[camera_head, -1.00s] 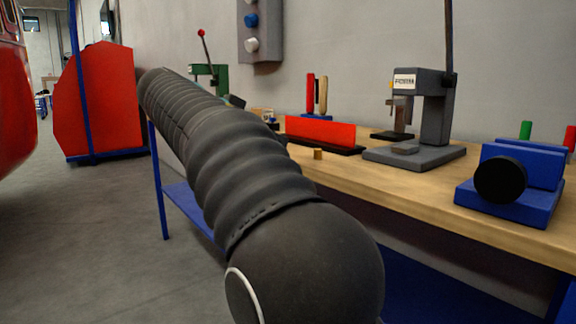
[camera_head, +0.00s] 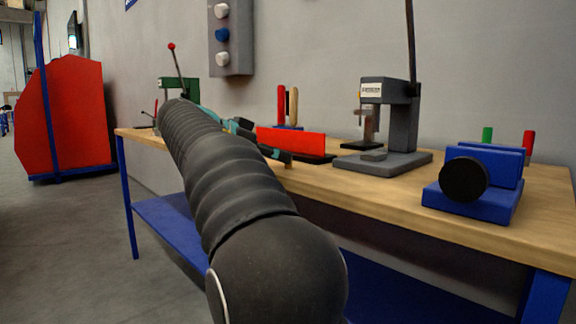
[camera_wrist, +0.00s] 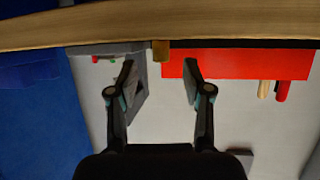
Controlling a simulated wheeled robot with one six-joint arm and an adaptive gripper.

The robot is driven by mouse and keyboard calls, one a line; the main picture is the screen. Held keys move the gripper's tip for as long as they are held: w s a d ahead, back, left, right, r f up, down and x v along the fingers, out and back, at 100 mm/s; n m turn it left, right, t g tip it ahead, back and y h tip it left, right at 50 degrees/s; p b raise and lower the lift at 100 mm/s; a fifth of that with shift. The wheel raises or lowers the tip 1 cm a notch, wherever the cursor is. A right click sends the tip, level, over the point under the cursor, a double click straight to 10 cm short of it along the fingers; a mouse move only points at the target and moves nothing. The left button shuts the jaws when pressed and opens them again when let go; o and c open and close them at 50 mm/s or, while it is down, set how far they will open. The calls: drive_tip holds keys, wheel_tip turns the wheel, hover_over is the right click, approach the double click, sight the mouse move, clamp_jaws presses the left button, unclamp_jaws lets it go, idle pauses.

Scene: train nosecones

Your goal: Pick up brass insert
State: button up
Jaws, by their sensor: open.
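The brass insert (camera_wrist: 160,50) is a small brass-coloured piece standing on the wooden workbench (camera_wrist: 40,30), which appears upside down in the wrist view. My gripper (camera_wrist: 158,70) is open, with one finger on each side of the insert's line in that view. I cannot tell whether the insert is between the fingertips or just beyond them. No contact shows.
A red block (camera_head: 291,142) on a dark base stands close to my gripper. A grey press (camera_head: 390,130) stands further right, and a blue fixture with a black disc (camera_head: 475,183) at the right. A green lever press (camera_head: 180,88) is behind my arm.

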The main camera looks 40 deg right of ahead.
drive_tip(key=x, duration=0.4)
drive_tip(key=shift+w+d, duration=0.1)
drive_tip(key=shift+c, duration=0.3)
clamp_jaws()
drive_tip(key=shift+r, duration=0.15)
